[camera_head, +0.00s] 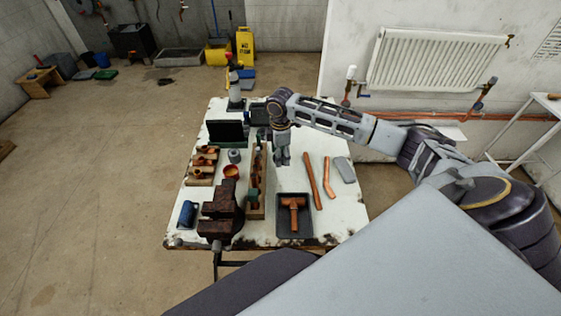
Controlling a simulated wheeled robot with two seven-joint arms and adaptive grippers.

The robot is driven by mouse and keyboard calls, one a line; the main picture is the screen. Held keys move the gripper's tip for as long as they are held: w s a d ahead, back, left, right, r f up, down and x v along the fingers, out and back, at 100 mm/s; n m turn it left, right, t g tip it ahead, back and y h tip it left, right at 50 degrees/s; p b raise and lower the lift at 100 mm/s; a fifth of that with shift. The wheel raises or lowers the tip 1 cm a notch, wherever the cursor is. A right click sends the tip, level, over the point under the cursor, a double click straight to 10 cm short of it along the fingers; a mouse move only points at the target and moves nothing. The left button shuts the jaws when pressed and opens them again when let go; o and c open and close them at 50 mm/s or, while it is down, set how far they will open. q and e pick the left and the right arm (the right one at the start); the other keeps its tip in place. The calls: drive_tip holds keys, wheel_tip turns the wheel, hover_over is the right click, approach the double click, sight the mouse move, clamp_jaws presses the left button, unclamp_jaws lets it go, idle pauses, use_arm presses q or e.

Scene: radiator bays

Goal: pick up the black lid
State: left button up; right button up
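A flat black panel (226,131) stands at the back left of the white worktable (340,215); it may be the black lid, but it is too small to be sure. A black tray (306,229) with a copper tee fitting (292,203) in it sits at the front of the table. My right arm reaches in from the right over the table. Its gripper (282,157) points down above the table's middle, right of the panel and apart from it. Its fingers look close together, too small to judge. My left gripper is not in view.
A rusty vise (221,212) and a wooden rack (257,190) stand left of the tray. Two copper pipes (313,182) and a grey block (344,169) lie at the right. A bottle (235,90) stands at the back. A white radiator (433,61) hangs on the wall.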

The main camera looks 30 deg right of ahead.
drive_tip(key=shift+r, duration=0.95)
drive_tip(key=shift+s+f, duration=0.1)
